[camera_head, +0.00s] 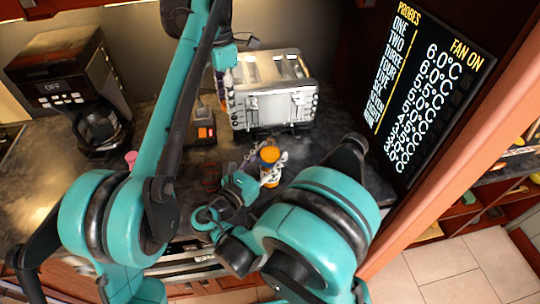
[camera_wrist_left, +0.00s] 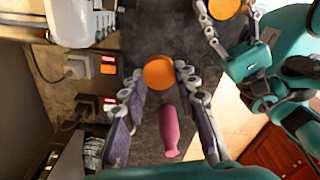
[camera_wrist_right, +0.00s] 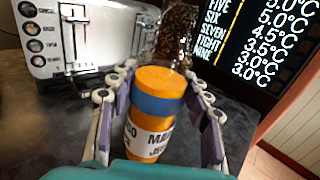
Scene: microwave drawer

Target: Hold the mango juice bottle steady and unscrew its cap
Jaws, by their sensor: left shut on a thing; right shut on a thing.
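The mango juice bottle (camera_wrist_right: 150,140) stands upright in the right wrist view, with an orange body, white label, blue band (camera_wrist_right: 158,103) and flat orange top. My right gripper (camera_head: 268,168) is shut around its sides in the head view. My left gripper (camera_head: 227,100) is raised to the left of the bottle, in front of the toaster. In the left wrist view, an orange disc like a cap (camera_wrist_left: 160,72) sits between its fingertips, apart from the bottle's top (camera_wrist_left: 225,8). Whether the bottle's orange top is bare or covered I cannot tell.
A silver toaster (camera_head: 272,92) stands behind the bottle. A coffee maker (camera_head: 72,85) is at the back left. A small pink object (camera_wrist_left: 170,130) lies on the dark counter. A temperature screen (camera_head: 425,85) is on the right. Some counter right of the bottle is clear.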

